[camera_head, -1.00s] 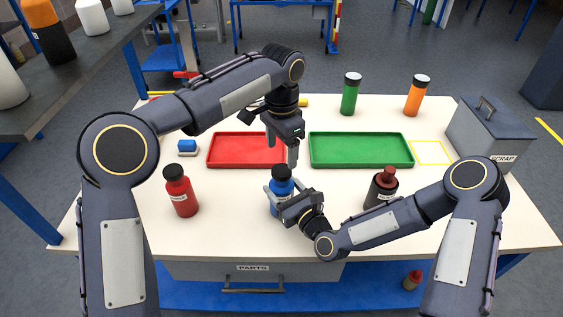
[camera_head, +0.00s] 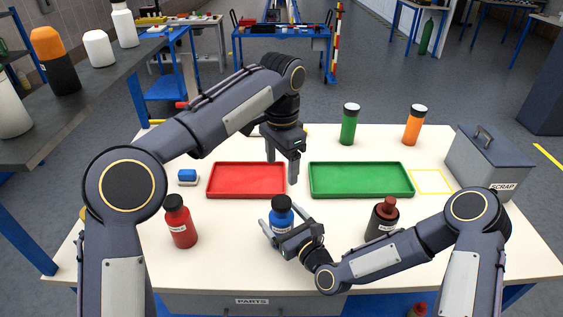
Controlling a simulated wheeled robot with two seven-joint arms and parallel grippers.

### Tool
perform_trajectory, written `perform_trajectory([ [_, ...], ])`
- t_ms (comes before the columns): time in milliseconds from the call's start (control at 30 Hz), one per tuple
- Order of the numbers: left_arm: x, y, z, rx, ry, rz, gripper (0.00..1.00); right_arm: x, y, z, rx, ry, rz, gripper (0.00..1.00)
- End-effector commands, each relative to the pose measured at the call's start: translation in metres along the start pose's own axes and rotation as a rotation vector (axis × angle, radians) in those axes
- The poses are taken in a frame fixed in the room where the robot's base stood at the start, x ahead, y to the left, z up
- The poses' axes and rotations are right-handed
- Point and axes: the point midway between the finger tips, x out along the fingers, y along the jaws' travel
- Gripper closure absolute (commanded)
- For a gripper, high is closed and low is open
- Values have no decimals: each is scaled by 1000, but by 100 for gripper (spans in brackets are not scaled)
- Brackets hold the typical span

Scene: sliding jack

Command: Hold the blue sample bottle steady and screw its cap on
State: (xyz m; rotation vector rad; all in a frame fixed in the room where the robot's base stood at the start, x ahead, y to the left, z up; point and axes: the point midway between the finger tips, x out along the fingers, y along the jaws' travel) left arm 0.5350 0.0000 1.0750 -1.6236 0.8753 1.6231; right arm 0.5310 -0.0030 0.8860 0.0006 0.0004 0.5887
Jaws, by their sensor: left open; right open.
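The blue sample bottle (camera_head: 281,217) stands upright on the white table, in front of the red tray. A black cap (camera_head: 281,201) sits on its top; how tight it is I cannot tell. My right gripper (camera_head: 284,222) comes from the lower right, with its fingers on either side of the bottle's body. It is open, and whether a finger touches the bottle is unclear. My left gripper (camera_head: 281,172) points down above and behind the cap. It is open and empty, clear of the cap.
A red bottle (camera_head: 180,222) stands at left and a dark brown bottle (camera_head: 379,223) at right. A red tray (camera_head: 213,181) and green tray (camera_head: 361,196) lie behind. Green (camera_head: 349,127) and orange (camera_head: 413,127) bottles stand at the back. A scrap bin (camera_head: 490,165) stands at right.

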Motion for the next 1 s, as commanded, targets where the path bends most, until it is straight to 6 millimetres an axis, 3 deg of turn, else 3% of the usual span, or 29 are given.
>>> perform_trajectory([
  [233,3,0,0,0,0,0,29,-10,-1,-2,2,2,-1,15],
  [633,16,0,0,0,0,0,29,-71,-1,-2,1,1,-1,15],
  [1000,16,0,0,0,0,0,29,-78,0,0,0,0,1,15],
])
